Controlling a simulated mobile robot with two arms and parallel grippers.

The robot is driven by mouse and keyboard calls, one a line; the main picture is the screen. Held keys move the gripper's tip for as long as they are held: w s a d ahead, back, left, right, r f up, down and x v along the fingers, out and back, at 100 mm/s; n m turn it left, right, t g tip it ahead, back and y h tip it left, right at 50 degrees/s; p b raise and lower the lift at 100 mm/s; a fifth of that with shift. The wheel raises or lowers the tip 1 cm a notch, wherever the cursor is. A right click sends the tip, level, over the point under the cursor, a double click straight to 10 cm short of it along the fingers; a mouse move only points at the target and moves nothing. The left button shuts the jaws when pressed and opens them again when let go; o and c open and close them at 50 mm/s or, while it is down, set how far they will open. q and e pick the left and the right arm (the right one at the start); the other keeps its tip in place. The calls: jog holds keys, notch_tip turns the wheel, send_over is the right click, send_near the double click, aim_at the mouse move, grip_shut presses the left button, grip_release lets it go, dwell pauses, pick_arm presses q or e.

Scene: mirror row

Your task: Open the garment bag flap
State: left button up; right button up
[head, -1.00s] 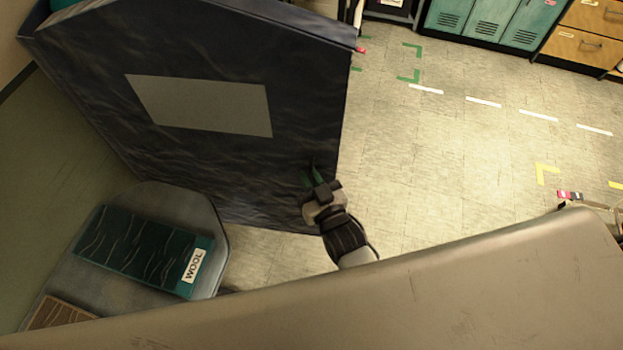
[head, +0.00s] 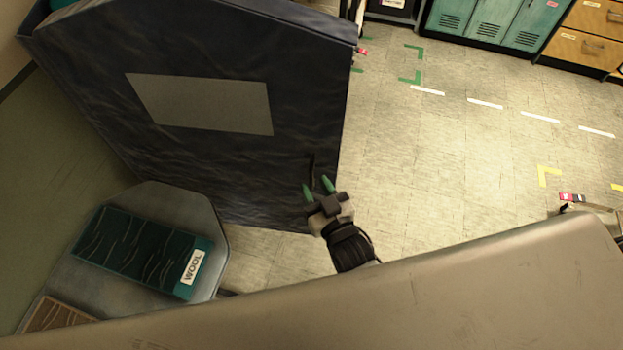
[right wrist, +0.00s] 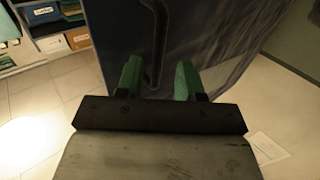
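The garment bag's dark blue flap (head: 220,175) is a large, wrinkled panel with a pale grey rectangle (head: 205,104) on it, at the upper left of the head view. A thin dark handle (head: 311,168) stands out near its lower right edge. It also shows as a dark bar in the right wrist view (right wrist: 158,45). My right gripper (head: 318,187) is open, its green fingertips apart just below the handle in the head view. In the wrist view the handle's end appears between the fingers (right wrist: 158,80), with no finger visibly closed on it. My left gripper is out of view.
A grey platform (head: 205,235) with a teal pad labelled WOOL (head: 140,250) stands at lower left. A broad beige surface (head: 400,300) fills the bottom. The tiled floor (head: 430,160) to the right is mostly clear. Teal lockers (head: 490,20) and wooden drawers (head: 590,45) stand at the back right.

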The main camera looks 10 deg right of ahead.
jog(key=b+v, duration=0.1)
jog(key=v, duration=0.7)
jog(key=shift+s+f, duration=0.1)
jog(key=s+d+f+g, duration=0.1)
jog(key=s+f+g, duration=0.15)
jog(key=f, duration=0.65)
jog(key=s+d+f+g+h, duration=0.1)
jog(key=s+f+g, duration=0.15)
jog(key=f, duration=0.55)
jog(key=s+d+f+g, duration=0.1)
jog(key=s+f+g, duration=0.15)
jog(key=f, duration=0.65)
jog(key=s+d+f+g+h, duration=0.1)
jog(key=s+d+f+g, duration=0.3)
jog(key=s+f, duration=0.3)
jog(key=s+d+f+g+h, duration=0.1)
jog(key=s+d+f+g, duration=0.4)
jog(key=s+f, duration=0.3)
jog(key=s, duration=0.3)
jog(key=shift+s+d+h, duration=0.3)
jog(key=shift+s+h, duration=0.05)
jog(key=shift+h, duration=0.05)
jog(key=shift+s+f, duration=0.1)
